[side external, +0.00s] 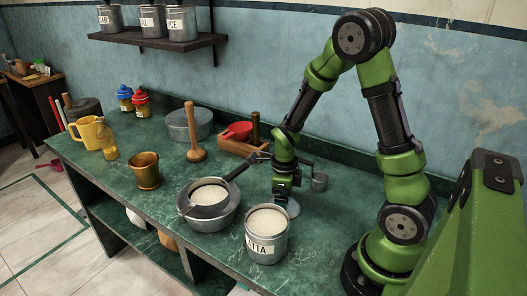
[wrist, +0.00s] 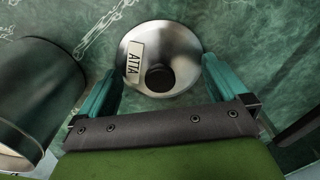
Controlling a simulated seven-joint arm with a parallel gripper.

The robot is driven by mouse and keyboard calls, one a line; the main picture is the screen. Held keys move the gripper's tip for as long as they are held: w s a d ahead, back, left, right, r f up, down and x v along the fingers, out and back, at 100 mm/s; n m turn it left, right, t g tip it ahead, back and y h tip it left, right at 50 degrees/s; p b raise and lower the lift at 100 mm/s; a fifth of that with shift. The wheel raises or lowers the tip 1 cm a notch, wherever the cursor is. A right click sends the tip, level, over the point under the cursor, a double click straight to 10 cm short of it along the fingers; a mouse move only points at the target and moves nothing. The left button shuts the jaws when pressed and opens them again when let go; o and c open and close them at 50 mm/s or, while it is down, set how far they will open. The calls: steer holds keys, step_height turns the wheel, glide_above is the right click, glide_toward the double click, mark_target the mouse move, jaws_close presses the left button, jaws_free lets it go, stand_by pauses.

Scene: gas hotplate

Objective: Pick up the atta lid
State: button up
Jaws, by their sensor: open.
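The atta lid (wrist: 185,45) is a round silver metal lid with a dark knob and a white ATTA label. It lies on the green marble counter, knob up, in the wrist view. In the side view a small part of the lid (side external: 293,209) shows below my gripper, behind the atta canister. My gripper (wrist: 158,78) is open, with its two teal fingers on either side of the lid's near part and the knob between them. In the side view my gripper (side external: 283,194) points down over the lid. I cannot tell whether the fingers touch it.
The open atta canister (side external: 267,236) stands close in front of the lid, and its side (wrist: 35,95) fills the wrist view's left. A sieve with flour rests on a metal bowl (side external: 222,219) to the left.

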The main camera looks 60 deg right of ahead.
steer(key=c, duration=0.9)
steer(key=c, duration=0.9)
steer(key=shift+s, duration=0.1)
steer(key=shift+f, duration=0.1)
steer(key=shift+a, duration=0.1)
